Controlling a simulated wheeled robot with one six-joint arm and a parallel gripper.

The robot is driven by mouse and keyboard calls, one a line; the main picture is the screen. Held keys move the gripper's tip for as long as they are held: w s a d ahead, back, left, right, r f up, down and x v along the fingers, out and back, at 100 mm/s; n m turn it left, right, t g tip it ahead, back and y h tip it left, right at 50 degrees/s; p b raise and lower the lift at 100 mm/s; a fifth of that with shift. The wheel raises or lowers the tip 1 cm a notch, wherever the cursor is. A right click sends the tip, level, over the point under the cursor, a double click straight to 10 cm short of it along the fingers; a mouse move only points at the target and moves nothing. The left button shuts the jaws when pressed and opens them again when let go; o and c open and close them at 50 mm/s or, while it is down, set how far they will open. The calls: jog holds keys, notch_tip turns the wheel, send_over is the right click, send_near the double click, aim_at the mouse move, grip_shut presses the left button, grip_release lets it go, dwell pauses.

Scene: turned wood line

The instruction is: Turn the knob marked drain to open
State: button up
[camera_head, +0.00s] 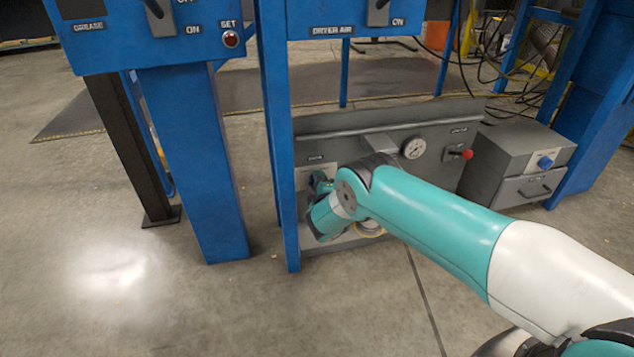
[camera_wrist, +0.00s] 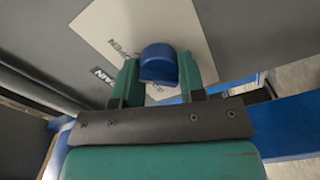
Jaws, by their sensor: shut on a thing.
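The blue drain knob (camera_wrist: 158,58) sits on a pale plate (camera_wrist: 110,25) in the wrist view, with the word OPEN partly readable on the plate. A dark label (camera_wrist: 103,75) beside the plate is partly covered by a finger. My gripper (camera_wrist: 159,80) has its two green fingers on either side of the knob and is shut on it. In the head view my gripper (camera_head: 320,188) is low at the left end of the grey panel (camera_head: 340,147), by the pale plate. The knob itself is hidden there behind my gripper.
A blue post (camera_head: 279,150) stands just left of my gripper. Along the panel to the right are a round gauge (camera_head: 414,148) and a red-tipped lever (camera_head: 466,154). Floor at front left is clear.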

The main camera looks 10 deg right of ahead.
jog(key=o, duration=0.9)
jog(key=shift+s, duration=0.15)
jog(key=s+p, duration=1.5)
jog(key=s, duration=0.2)
jog(key=shift+s, duration=0.1)
